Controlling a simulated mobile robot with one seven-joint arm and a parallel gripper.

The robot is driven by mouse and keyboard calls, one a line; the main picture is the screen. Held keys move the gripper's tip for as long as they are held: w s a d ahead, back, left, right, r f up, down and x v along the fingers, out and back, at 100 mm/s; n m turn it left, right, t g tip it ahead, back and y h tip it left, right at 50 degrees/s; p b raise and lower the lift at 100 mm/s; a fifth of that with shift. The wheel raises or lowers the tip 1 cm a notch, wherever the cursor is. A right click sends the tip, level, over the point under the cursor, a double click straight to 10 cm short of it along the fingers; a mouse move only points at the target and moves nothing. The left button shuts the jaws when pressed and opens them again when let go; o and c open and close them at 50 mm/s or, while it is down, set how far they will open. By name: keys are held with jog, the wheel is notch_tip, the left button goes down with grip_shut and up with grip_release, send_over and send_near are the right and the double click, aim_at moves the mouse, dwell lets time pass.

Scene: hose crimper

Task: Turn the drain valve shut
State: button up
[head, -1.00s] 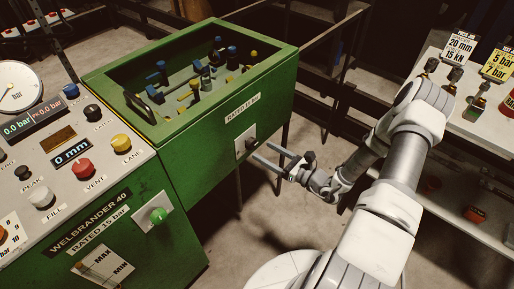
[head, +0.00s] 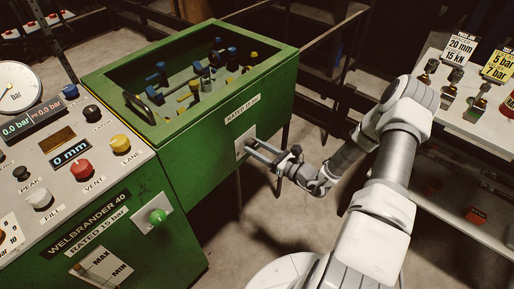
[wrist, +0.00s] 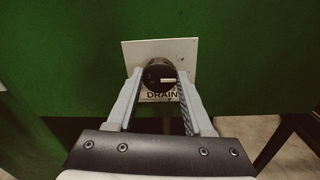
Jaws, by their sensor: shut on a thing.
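The drain valve (wrist: 160,73) is a black round knob with a white pointer line, on a white plate (wrist: 133,55) lettered DRAIN. In the wrist view its pointer line lies about level, toward the right. The plate also shows in the head view (head: 241,152), on the front of the green tank. My gripper (wrist: 161,76) is shut on the knob, one finger on each side. In the head view my gripper (head: 251,145) reaches the plate from the right, and its fingers hide the knob.
The open green tank (head: 190,150) holds several blue and yellow fittings. A control panel (head: 75,165) with knobs and gauges stands at the left, with a green knob (head: 158,216) below it. A shelf with sample parts (head: 470,100) is at the right.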

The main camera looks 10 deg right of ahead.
grip_shut()
jog(key=n, duration=0.3)
jog(key=shift+n, duration=0.4)
jog(key=n, duration=0.4)
jog(key=shift+h, duration=0.3)
jog(key=n, duration=0.4)
jog(key=shift+s+n+b, duration=0.1)
jog(key=shift+n+b, duration=0.2)
jog(key=shift+b, duration=0.05)
jog(key=shift+n+h+b, duration=0.3)
jog(key=shift+n+b, duration=0.7)
jog(key=shift+n, duration=1.5)
